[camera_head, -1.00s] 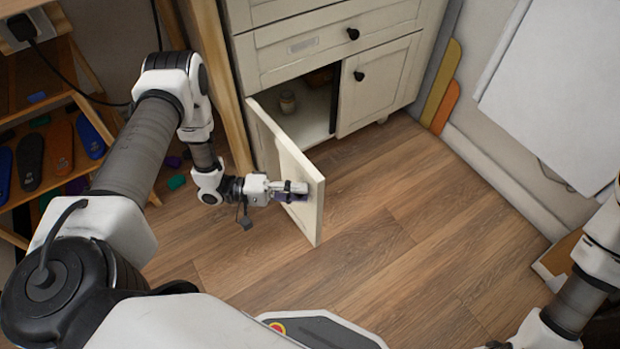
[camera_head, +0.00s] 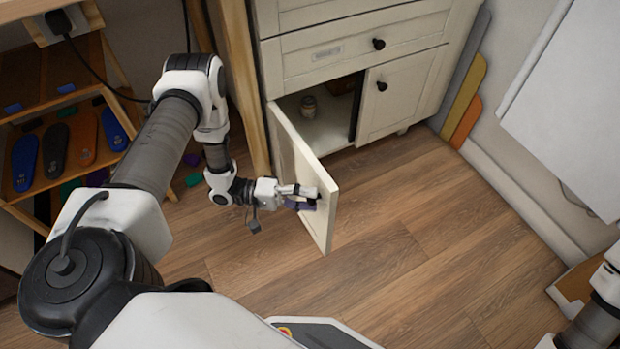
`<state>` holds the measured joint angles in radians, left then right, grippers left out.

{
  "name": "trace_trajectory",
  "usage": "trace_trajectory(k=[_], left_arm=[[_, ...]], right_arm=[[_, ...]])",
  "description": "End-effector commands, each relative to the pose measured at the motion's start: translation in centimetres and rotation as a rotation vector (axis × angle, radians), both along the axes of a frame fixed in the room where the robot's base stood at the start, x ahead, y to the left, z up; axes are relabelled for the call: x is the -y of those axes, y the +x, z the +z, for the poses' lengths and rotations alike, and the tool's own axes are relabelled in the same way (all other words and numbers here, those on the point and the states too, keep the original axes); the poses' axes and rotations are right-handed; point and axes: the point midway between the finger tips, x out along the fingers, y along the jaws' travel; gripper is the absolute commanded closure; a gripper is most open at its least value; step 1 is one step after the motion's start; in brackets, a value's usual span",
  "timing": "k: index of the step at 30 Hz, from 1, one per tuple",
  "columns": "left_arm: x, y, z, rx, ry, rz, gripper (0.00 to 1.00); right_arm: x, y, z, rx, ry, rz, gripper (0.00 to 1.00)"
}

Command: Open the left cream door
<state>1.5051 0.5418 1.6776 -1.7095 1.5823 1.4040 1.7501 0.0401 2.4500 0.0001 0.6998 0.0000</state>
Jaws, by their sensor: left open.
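The left cream door (camera_head: 306,180) of the low cabinet stands swung well out into the room, hinged at its left side. My left gripper (camera_head: 312,199) is open at the outer face of this door, near its free edge. I cannot tell whether the fingers touch the door; its handle is not visible.
The right cream door (camera_head: 402,95) is shut, with a black knob. A drawer (camera_head: 365,50) is shut above. A wooden shelf rack (camera_head: 60,110) with several insoles stands at left. Orange and yellow boards (camera_head: 465,100) lean at the right wall. The wooden floor (camera_head: 420,260) in front is clear.

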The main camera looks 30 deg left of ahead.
Motion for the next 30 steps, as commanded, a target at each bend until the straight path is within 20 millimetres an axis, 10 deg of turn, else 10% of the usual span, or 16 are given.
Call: trace_trajectory(k=[14,30], left_arm=[[-9.7,-4.1,-0.1,0.000,0.002,0.004,0.43],[-10.4,-4.5,0.0,-0.001,0.000,0.001,0.43]], right_arm=[[0.0,0.0,0.0,0.000,0.000,0.000,0.60],[0.0,0.0,0.0,0.000,0.000,0.000,0.60]])
